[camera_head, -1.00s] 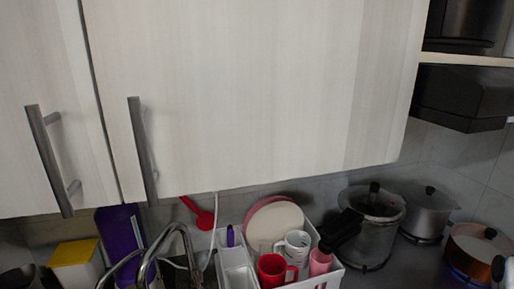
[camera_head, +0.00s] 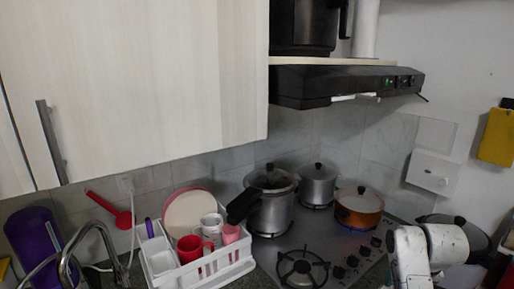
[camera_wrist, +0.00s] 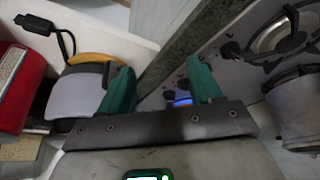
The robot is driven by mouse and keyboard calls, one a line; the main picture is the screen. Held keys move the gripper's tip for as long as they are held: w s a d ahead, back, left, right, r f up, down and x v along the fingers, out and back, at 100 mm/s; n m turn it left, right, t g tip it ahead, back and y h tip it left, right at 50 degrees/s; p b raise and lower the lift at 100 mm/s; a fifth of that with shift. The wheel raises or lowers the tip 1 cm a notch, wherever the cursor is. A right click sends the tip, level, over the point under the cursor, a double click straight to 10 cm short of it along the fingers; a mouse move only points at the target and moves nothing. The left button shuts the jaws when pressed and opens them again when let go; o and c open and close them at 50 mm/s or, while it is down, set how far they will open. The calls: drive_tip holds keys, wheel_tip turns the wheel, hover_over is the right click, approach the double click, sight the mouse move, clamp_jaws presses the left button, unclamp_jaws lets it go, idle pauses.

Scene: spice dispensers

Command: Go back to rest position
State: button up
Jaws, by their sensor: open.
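My gripper (camera_wrist: 160,88) shows in the wrist view with its two green fingers spread apart and nothing between them. Past the fingers are a counter edge and part of the stove. In the head view, white and dark links of my arm show at the lower right, but the gripper's fingers cannot be made out there.
A stove (camera_head: 325,250) holds a pressure cooker (camera_head: 270,205), a grey pot (camera_head: 317,185) and a copper pan (camera_head: 358,208). A white dish rack (camera_head: 205,265) stands left of it. A black range hood (camera_head: 340,82) and pale cabinet (camera_head: 150,80) hang above.

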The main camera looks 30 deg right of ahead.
drive_tip(key=s+a+f+n+y+b, duration=0.1)
drive_tip(key=s+a+f+n, duration=0.1)
drive_tip(key=a+f, duration=0.45)
drive_tip(key=s+a+f+n+g+y+b, duration=0.1)
drive_tip(key=s+a+f+n, duration=0.15)
drive_tip(key=a, duration=0.75)
drive_tip(key=s+a+f+n+b, duration=0.1)
drive_tip(key=s+a+f, duration=0.2)
drive_tip(key=a+f, duration=0.4)
drive_tip(key=s+a+f+n+g, duration=0.1)
drive_tip(key=s+a+n, duration=0.1)
drive_tip(key=s+a, duration=0.5)
drive_tip(key=shift+y, duration=0.4)
